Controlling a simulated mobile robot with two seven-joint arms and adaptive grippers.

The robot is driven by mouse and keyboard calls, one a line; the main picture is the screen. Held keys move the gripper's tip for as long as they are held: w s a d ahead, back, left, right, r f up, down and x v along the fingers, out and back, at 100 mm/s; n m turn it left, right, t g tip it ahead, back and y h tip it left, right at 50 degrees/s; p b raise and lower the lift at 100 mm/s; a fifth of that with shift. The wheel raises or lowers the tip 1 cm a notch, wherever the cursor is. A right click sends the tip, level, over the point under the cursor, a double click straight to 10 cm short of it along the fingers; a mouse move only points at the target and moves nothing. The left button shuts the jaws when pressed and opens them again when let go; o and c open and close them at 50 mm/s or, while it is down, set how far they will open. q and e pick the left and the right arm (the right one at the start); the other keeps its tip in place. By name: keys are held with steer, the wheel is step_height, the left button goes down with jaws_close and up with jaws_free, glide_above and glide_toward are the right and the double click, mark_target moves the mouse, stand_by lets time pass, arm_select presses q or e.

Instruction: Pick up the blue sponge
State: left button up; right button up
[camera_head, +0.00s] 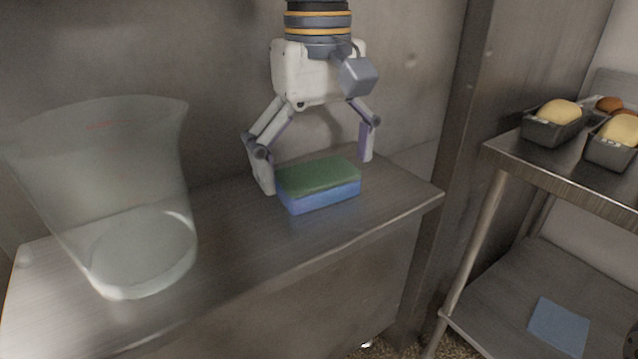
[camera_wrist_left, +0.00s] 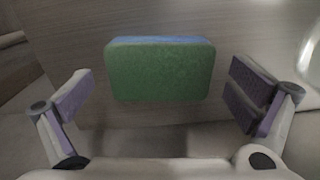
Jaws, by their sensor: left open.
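The blue sponge (camera_head: 320,195) lies flat on the metal counter (camera_head: 265,235), with its green scouring side up. It also shows in the left wrist view (camera_wrist_left: 160,70), where the green top fills the middle and a thin blue edge shows above it. My left gripper (camera_head: 315,172) is open and points down, with one finger on each side of the sponge. In the head view the left finger is close to the sponge's left end; I cannot tell if it touches. In the wrist view there is a gap on both sides.
A clear plastic container (camera_head: 115,200) stands on the counter at the left. A metal wall rises right behind the counter. To the right, a rack (camera_head: 500,160) holds loaf tins with bread (camera_head: 556,120), and a blue cloth-like square (camera_head: 558,326) lies on its lower shelf.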

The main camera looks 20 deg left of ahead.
mark_target(318, 172)
arm_select(q)
steer(key=shift+r, duration=0.15)
steer(key=c, duration=0.7)
steer(key=shift+c, duration=0.2)
steer(key=shift+r, duration=0.1)
step_height(318, 172, up, 10)
steer(key=p, duration=0.1)
steer(key=shift+p, duration=0.35)
arm_select(e)
steer(key=shift+w+r+t, duration=0.4)
steer(key=shift+w+r, duration=0.55)
steer(key=shift+r, duration=0.1)
arm_select(q)
steer(key=c, duration=0.3)
